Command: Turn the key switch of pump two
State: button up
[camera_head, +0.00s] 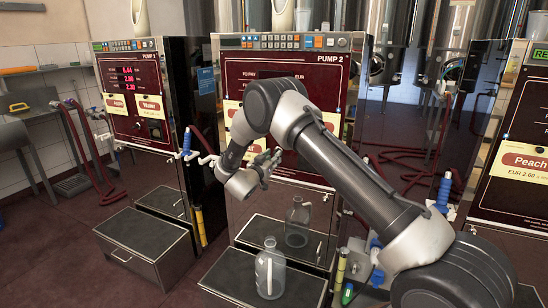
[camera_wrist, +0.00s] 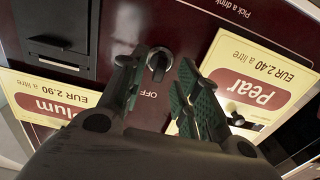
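Pump two (camera_head: 347,75) stands in the middle of the head view, with a dark red front, and its price display looks dark. Its key switch (camera_wrist: 158,63) is a small black knob on the dark red panel in the wrist view, with the word OFF beside it. My gripper (camera_head: 266,162) is in front of the pump's panel; my arm hides the switch in the head view. In the wrist view my gripper (camera_wrist: 163,72) is open, with one green-padded finger on each side of the switch. I cannot tell whether a finger touches it.
Yellow Pear (camera_wrist: 255,85) and Plum (camera_wrist: 48,100) labels flank the switch. A clear glass jug (camera_head: 269,272) stands on the step (camera_head: 225,275) below pump two. Pump one (camera_head: 130,95), with a lit display, stands left; another pump (camera_head: 515,150) stands right.

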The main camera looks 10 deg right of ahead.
jog(key=v, duration=0.9)
jog(key=shift+s+a, duration=0.2)
jog(key=shift+s, duration=0.1)
